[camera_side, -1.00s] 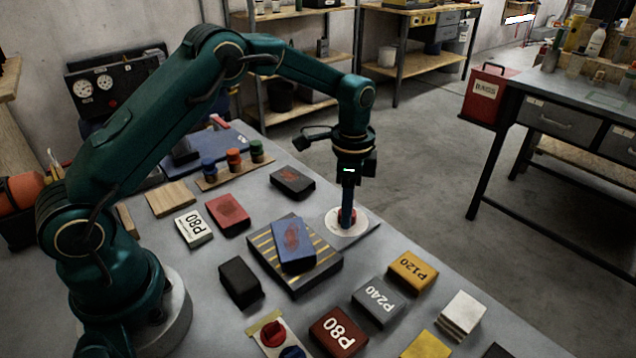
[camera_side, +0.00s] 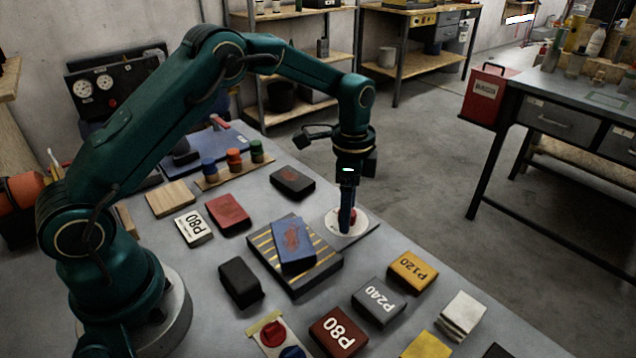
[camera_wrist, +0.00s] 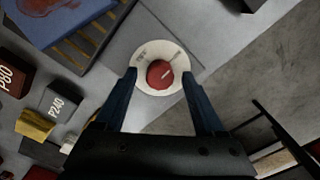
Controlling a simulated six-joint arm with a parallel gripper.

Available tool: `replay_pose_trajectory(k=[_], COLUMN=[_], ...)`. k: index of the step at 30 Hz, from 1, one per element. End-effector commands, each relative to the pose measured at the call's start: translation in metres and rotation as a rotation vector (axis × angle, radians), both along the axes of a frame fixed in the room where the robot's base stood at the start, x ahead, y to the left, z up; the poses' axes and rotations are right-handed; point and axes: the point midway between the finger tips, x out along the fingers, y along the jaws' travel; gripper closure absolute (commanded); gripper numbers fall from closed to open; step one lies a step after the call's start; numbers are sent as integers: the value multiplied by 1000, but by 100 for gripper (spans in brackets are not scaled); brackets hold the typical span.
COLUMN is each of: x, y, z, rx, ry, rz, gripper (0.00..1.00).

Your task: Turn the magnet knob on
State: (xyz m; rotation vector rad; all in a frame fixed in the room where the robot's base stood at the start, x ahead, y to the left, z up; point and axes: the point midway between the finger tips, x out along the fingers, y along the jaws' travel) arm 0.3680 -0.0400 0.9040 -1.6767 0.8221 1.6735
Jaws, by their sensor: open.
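The red knob (camera_wrist: 160,74) sits at the middle of a round white dial plate (camera_wrist: 152,46) with small dark markings. A pale pointer line shows on the knob's top. In the side view, the dial plate (camera_side: 361,223) is on the grey bench near its far edge. My gripper (camera_wrist: 163,76) is open, with one blue finger on each side of the knob. I cannot tell whether the fingers touch it. In the side view, my gripper (camera_side: 347,230) points straight down over the dial, and its fingers hide much of the knob (camera_side: 353,216).
A striped black block (camera_side: 327,274) bearing a blue block (camera_side: 293,245) stands just left of the dial. Blocks labelled P240 (camera_side: 378,300), P120 (camera_side: 413,271) and P80 (camera_side: 338,331) lie in front. Red and blue round knobs on a panel (camera_side: 268,338) stand at the front.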

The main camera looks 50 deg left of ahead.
Motion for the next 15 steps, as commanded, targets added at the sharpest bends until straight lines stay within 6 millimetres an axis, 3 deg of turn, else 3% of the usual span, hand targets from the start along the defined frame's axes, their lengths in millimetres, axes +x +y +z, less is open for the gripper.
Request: replay_pose_trajectory(k=[4,15], x=[1,0], y=[0,0], z=[6,49], rx=[0,0], ry=[-3,-2], rz=[0,0], gripper=[29,29])
